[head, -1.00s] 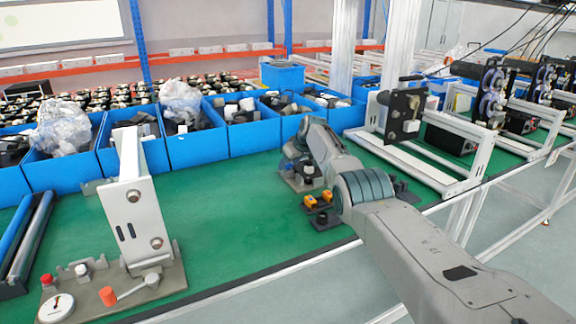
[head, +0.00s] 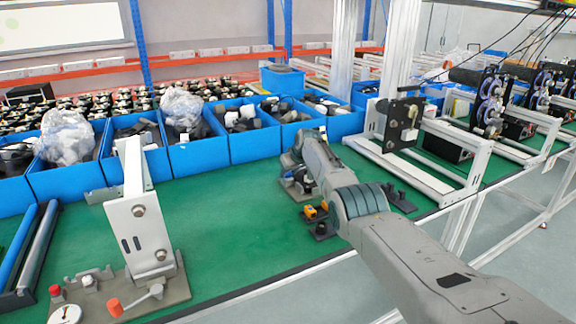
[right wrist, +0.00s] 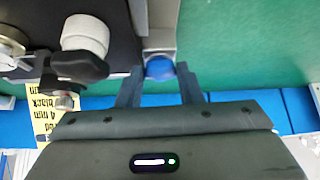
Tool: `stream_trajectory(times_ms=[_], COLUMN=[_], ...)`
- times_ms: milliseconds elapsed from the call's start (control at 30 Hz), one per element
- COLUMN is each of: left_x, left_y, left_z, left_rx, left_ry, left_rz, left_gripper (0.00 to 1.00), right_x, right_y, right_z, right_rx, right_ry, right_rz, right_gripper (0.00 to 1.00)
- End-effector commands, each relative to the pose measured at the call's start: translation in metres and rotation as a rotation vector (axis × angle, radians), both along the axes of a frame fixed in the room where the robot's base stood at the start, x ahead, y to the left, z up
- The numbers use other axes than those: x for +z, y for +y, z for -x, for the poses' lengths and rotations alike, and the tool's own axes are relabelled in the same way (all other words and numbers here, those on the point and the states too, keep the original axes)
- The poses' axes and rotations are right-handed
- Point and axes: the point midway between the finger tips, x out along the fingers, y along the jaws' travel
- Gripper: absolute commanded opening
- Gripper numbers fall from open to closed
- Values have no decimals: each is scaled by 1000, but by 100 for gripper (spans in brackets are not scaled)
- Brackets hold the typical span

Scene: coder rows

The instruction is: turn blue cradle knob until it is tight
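The blue knob (right wrist: 159,68) shows in the right wrist view, in front of a light grey block. In the head view my right arm reaches over the bench to a small grey cradle fixture (head: 297,184). My wrist covers part of that fixture, and the knob and the fingertips cannot be made out there. My left gripper is not in view.
In the right wrist view a white-capped black knob (right wrist: 84,38) stands close by on the left. A plate with orange buttons (head: 315,217) lies near my wrist. Blue bins (head: 196,157) line the back. A white fixture (head: 143,225) stands left; green bench between is clear.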

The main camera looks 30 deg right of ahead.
Motion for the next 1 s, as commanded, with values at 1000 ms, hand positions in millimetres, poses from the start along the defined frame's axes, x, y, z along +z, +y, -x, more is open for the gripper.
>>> stream_trajectory(times_ms=[1000], left_x=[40], left_y=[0], left_z=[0], left_rx=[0], left_ry=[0], left_rz=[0], left_gripper=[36], right_x=[48], right_y=[0], right_z=[0], right_rx=[2], right_ry=[-1], right_rz=[0], right_gripper=[48])
